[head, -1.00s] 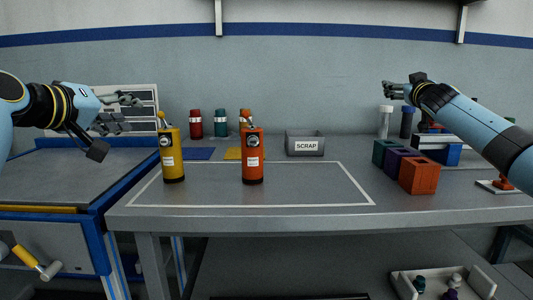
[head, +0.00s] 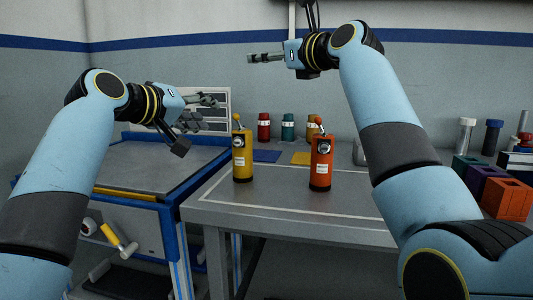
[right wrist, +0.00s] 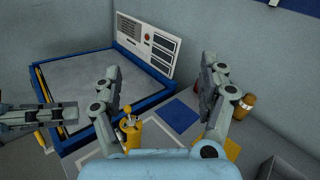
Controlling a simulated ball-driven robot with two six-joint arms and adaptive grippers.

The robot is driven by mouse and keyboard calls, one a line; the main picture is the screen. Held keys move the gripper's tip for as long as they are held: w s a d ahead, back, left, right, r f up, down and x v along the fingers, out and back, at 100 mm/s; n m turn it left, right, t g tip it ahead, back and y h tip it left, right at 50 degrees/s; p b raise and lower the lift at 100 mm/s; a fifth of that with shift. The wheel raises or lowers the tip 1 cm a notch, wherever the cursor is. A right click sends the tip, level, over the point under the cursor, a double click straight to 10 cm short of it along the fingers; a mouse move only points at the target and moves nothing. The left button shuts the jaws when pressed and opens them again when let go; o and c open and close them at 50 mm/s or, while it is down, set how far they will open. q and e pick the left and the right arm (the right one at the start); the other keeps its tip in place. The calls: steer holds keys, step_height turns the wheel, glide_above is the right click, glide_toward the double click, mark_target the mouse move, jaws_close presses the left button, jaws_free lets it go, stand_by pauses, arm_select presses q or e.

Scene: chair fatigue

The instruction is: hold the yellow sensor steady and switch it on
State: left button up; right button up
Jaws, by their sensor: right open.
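The yellow sensor (head: 243,157) stands upright on the grey workbench, inside a white outline, with a small toggle on top. It also shows in the right wrist view (right wrist: 131,132), low beside the left finger. My left gripper (head: 208,110) is open and empty, to the left of the sensor's top and apart from it. Its fingers also show at the left edge of the right wrist view (right wrist: 60,115). My right gripper (head: 252,57) is high above the sensor in the picture, and its spread fingers in the right wrist view (right wrist: 160,70) hold nothing.
An orange sensor (head: 321,165) stands to the right of the yellow one. Red (head: 264,127) and teal (head: 288,128) bottles stand behind, near blue (head: 266,156) and yellow mats. Coloured boxes (head: 507,200) are at the right. A blue-edged cabinet (head: 150,170) adjoins on the left.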

step_height(320, 180, down, 12)
steer(key=g, duration=0.2)
steer(key=m+g+h, duration=0.1)
steer(key=g, duration=0.2)
glide_toward(249, 162)
steer(key=shift+w+a+f, duration=0.1)
steer(key=shift+w+a, duration=0.65)
steer(key=shift+w+a+f+h, duration=0.1)
steer(key=shift+f+h, duration=0.2)
steer(key=x, duration=1)
steer(key=shift+w+a, duration=0.1)
steer(key=shift+w, duration=0.05)
steer(key=c, duration=1.4)
